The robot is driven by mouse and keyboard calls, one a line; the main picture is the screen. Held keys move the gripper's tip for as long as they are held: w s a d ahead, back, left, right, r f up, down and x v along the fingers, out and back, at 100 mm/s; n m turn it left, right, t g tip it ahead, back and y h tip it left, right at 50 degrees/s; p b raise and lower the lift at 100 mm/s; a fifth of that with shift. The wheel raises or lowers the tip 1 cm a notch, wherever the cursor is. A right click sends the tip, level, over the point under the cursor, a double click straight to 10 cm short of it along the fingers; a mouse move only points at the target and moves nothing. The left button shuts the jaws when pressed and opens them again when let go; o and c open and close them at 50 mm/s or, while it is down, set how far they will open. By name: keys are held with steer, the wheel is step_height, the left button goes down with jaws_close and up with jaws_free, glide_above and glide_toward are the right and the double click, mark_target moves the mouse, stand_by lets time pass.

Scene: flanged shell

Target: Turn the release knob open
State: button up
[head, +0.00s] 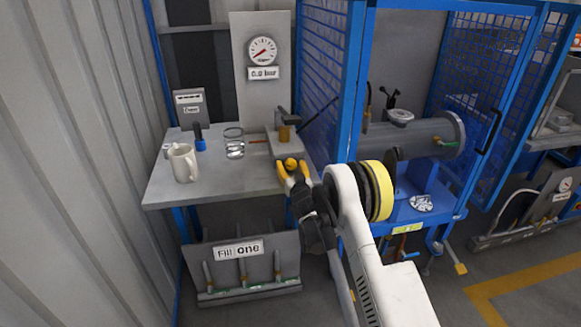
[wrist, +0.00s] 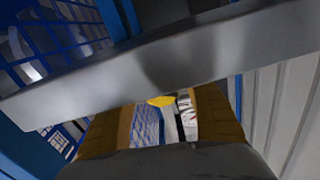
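A small yellow knob (head: 290,163), which looks like the release knob, sits at the front right edge of the grey bench. In the wrist view, a yellow piece (wrist: 160,101) shows just under a grey edge, between my two fingers. My gripper (head: 292,174) has orange-yellow fingers and is at the bench's front edge, close around the knob in the head view. In the wrist view my gripper (wrist: 165,120) is open, with a gap between its fingers. I cannot tell whether either finger touches the knob.
The bench (head: 226,177) holds a white mug (head: 183,163), a glass jar (head: 234,144) and a brass-topped block (head: 284,134). A gauge (head: 262,51) with a "0.0 bar" display hangs behind. A blue mesh cage (head: 325,60) with a flanged shell (head: 425,138) stands at right.

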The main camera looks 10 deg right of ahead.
steer(key=c, duration=1.1)
steer(key=shift+c, duration=0.2)
steer(key=n, duration=0.4)
steer(key=shift+n, duration=0.3)
steer(key=o, duration=1.2)
steer(key=shift+s, duration=0.1)
steer(key=s, duration=0.7)
steer(key=shift+s, duration=0.15)
